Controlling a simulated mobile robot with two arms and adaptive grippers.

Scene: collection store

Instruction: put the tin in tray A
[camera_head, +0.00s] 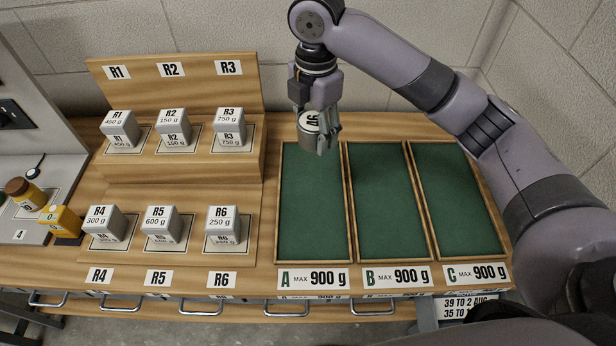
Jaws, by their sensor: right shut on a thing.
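The tin (306,138) is a small grey metal container with a white round label that reads 46 or similar. My right gripper (320,142) is shut on it, pointing down. The tin is at the back end of tray A (314,256), seemingly above it; I cannot tell whether it touches the tray. Tray A has a green floor and a wooden rim, and the part of it that shows is empty. Its label reads "A MAX 900 g". The gripper fingers hide part of the tin. My left gripper is not in view.
Empty tray B (378,256) and tray C (453,250) stand to the right of tray A. A stepped wooden rack (190,170) with several labelled grey blocks is on the left. A brown jar (24,192) and a yellow device (60,221) sit at far left.

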